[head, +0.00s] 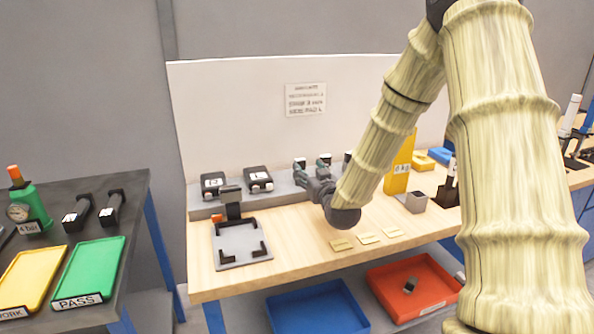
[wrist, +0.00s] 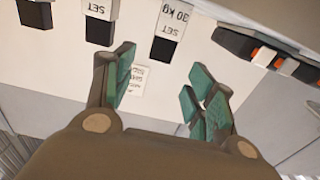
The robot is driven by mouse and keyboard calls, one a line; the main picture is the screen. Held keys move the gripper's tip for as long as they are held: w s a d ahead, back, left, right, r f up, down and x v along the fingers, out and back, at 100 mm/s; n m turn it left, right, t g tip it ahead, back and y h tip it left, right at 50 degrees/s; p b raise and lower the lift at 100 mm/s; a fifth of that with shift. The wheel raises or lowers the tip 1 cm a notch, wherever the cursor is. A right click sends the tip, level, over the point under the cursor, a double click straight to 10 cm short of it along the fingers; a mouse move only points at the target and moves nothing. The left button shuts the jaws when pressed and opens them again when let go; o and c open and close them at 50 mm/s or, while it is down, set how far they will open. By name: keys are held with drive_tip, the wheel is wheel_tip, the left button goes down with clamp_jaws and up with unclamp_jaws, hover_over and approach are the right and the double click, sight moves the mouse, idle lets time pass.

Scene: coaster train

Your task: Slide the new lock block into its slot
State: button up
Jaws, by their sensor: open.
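My gripper (head: 313,165) is open over the grey ledge at the back of the wooden bench. In the wrist view its green-padded fingers (wrist: 158,88) stand apart with nothing between them. I cannot tell for sure which piece is the new lock block. No slot is clearly identifiable.
Black labelled units (head: 213,183) sit on the grey ledge (head: 285,198); labels reading SET (wrist: 98,9) and 30 KG (wrist: 173,18) show in the wrist view. Yellow plates (head: 367,238) lie along the front. A yellow upright (head: 400,165) stands right. A blue tray (head: 318,308) is below.

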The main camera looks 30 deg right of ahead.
sight(301, 163)
drive_tip(key=shift+x, duration=1.25)
drive_tip(key=shift+w+d+f, duration=0.1)
drive_tip(key=shift+w+d, duration=0.1)
drive_tip(key=shift+w, duration=0.3)
drive_tip(key=shift+p+x, duration=0.5)
drive_tip(key=shift+x, duration=1.8)
drive_tip(key=shift+a+f, duration=0.1)
drive_tip(key=shift+f, duration=0.1)
drive_tip(key=shift+c, duration=0.2)
clamp_jaws()
drive_tip(key=shift+r, duration=0.1)
